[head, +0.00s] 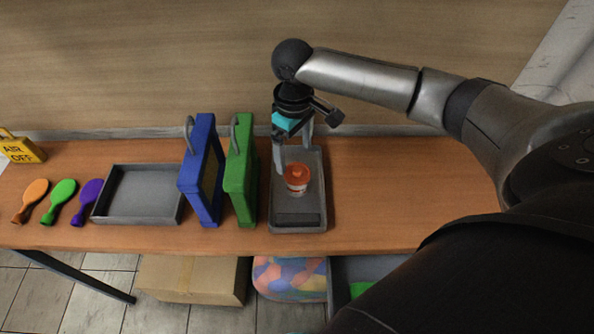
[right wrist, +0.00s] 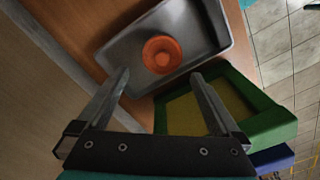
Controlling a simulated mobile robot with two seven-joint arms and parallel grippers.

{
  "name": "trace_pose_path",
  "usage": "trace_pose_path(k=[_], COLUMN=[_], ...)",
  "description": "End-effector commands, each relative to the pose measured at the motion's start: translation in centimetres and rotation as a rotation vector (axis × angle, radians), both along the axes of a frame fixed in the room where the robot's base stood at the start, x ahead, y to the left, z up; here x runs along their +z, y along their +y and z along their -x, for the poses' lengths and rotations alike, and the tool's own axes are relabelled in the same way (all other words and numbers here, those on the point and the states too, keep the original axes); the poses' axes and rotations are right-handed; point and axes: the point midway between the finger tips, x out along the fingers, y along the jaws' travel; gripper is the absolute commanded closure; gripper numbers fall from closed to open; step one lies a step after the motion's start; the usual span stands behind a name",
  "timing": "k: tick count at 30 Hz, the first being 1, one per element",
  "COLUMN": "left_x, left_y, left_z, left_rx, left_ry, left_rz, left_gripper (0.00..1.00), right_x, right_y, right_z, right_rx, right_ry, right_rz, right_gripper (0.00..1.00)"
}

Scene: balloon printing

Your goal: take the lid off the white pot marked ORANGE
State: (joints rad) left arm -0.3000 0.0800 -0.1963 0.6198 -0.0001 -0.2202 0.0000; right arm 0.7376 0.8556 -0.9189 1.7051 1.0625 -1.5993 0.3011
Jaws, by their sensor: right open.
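The white pot (head: 297,190) stands upright in a narrow grey tray, with an orange lid (head: 296,173) on it. The marking on its side is too small to read. In the right wrist view the round orange lid (right wrist: 162,54) hides the pot's body. My right gripper (head: 293,160) points down over the tray, its fingers open and empty, close to the pot. In the right wrist view the open fingertips (right wrist: 160,75) frame a gap, and the lid shows just beyond it, roughly centred. My left gripper is in neither view.
The grey tray (head: 299,222) stands on the wooden table (head: 390,190). A green frame (head: 241,170) and a blue frame (head: 203,170) stand just left of it. Right of the tray is clear.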

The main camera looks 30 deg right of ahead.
Motion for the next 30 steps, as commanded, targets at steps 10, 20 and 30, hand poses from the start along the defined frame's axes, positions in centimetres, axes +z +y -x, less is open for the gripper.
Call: trace_pose_path(k=[10,20,30], left_x=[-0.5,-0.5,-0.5], left_y=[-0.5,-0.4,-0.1], left_z=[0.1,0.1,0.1], left_rx=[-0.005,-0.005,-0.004], left_ry=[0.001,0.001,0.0], left_rz=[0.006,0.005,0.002], left_gripper=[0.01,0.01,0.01], right_x=[-4.5,-4.6,-4.6], right_y=[0.2,0.2,0.2], right_z=[0.4,0.4,0.3], right_rx=[0.0,0.001,0.001], right_ry=[0.001,0.001,0.001], right_rz=[-0.001,0.0,0.0], right_gripper=[0.0,0.09,0.47])
